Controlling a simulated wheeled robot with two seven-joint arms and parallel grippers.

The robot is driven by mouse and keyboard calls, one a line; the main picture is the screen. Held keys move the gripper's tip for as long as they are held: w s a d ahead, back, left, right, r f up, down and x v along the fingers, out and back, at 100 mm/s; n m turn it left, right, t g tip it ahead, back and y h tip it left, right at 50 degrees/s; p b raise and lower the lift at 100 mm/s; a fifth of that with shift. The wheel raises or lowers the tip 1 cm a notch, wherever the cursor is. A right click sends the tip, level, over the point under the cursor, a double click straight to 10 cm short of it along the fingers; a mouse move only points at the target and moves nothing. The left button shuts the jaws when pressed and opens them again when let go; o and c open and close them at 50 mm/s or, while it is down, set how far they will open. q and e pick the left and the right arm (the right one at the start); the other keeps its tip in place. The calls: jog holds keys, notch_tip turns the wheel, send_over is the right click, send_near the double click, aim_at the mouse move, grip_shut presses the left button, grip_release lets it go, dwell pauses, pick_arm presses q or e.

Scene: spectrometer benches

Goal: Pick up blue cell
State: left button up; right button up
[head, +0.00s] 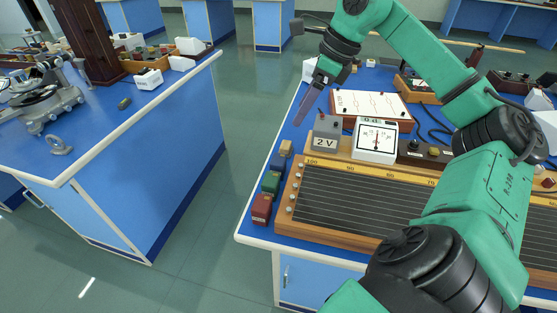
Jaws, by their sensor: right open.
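The blue cell (277,163) is a small block on the left end of the right-hand blue bench. It stands in a row between a tan block (286,148) and a green block (271,183), with a red block (262,209) nearest. My right gripper (302,116) hangs above the bench's left edge, beyond the row, with its fingers pointing down and to the left. It is open and holds nothing that I can see. It is apart from the blue cell. My left gripper is not in view.
Right of the row lie a long wired board (350,195), a grey 2 V box (327,134) and a white dial meter (376,139). A white circuit board (372,103) lies behind them. An aisle separates this bench from the left bench (130,120), which carries instruments.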

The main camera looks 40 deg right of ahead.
notch_tip(320, 180, down, 4)
jog(key=b, duration=0.3)
send_near(278, 159)
jog(key=x, duration=0.4)
jog(key=shift+w+d+f, duration=0.15)
jog(key=shift+w+f, duration=0.05)
jog(key=shift+f, duration=0.2)
jog(key=x, duration=0.4)
jog(key=shift+a+f, duration=0.35)
jog(key=shift+w+f, duration=0.2)
jog(key=shift+f, duration=0.15)
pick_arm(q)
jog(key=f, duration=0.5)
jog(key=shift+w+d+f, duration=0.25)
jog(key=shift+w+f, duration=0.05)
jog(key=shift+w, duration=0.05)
pick_arm(e)
grip_shut()
jog(key=shift+r, duration=0.15)
pick_arm(q)
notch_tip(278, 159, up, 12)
jog(key=p, duration=1.2)
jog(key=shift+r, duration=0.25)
pick_arm(e)
notch_tip(278, 159, up, 23)
